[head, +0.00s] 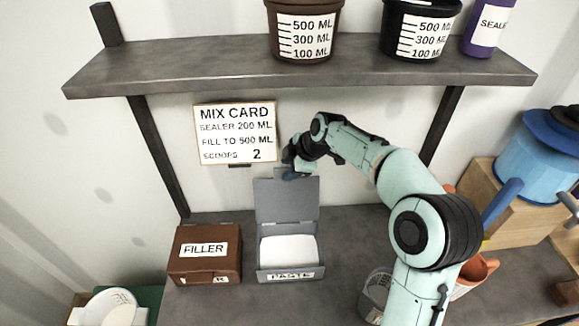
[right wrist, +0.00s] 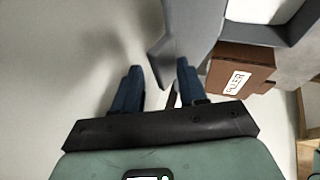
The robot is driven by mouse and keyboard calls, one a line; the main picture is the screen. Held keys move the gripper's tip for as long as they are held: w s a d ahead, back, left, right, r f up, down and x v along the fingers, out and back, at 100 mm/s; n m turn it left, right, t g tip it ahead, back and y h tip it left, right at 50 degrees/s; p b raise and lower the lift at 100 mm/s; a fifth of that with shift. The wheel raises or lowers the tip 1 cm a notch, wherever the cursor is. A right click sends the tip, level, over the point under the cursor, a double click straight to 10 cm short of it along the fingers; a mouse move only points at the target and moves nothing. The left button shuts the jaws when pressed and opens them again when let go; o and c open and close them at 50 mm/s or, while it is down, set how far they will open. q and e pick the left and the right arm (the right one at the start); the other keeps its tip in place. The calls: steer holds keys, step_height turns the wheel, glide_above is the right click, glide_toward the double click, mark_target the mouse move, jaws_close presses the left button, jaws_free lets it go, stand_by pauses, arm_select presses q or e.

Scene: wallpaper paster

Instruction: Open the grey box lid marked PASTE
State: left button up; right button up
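The grey box marked PASTE (head: 291,276) stands on the worktop with white contents showing inside. Its grey lid (head: 286,203) is open and stands about upright at the back of the box. My right gripper (head: 297,168) is at the top edge of the lid, near its right corner. In the right wrist view the two blue fingers of the right gripper (right wrist: 158,67) are apart, with nothing clearly held between them. A grey panel (right wrist: 188,30), which looks like the lid, is close by the right finger; I cannot tell whether they touch. My left gripper is not in view.
A brown FILLER box (head: 204,265) sits left of the grey box. A shelf (head: 200,62) with marked buckets (head: 305,30) hangs above. The mix card (head: 235,133) is on the wall. A clear container (head: 375,290) and a blue pot (head: 530,160) are at right.

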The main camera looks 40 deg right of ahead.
steer(key=shift+r, duration=0.15)
steer(key=v, duration=0.7)
steer(key=shift+s, duration=0.15)
stand_by(0.3)
